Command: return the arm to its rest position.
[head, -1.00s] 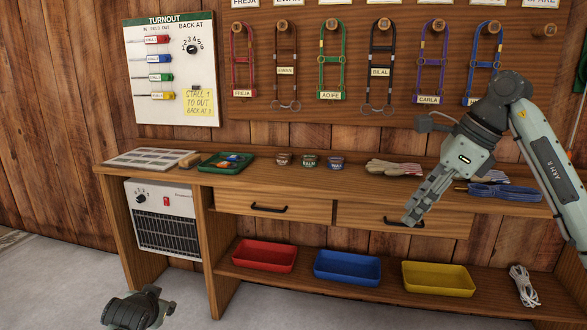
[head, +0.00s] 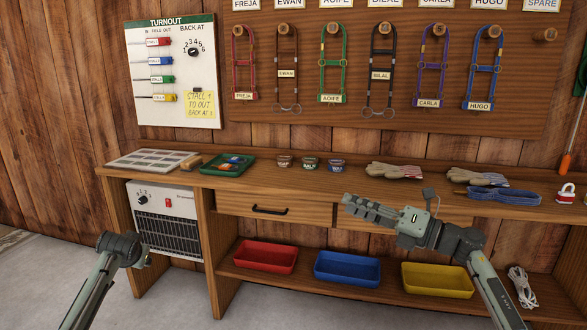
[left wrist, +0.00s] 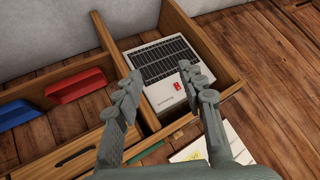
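My right gripper (head: 350,202) is in the head view, in front of the bench's right drawer and pointing left. Its fingers overlap from this side, so I cannot tell whether they are apart. I see nothing hanging from it. My left arm (head: 120,248) is low at the left of the head view, and its fingers do not show clearly there. In the left wrist view my left gripper (left wrist: 160,72) has its two fingers well apart with nothing between them. Beyond its fingertips is the white heater (left wrist: 160,65) in the bench's lower bay.
The wooden bench (head: 340,190) carries a green tray (head: 248,172), small tins, gloves and a blue strap (head: 500,195). Red (head: 266,257), blue (head: 347,268) and yellow (head: 437,280) trays sit on the lower shelf. Halters hang on the pegboard above. The floor in front looks clear.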

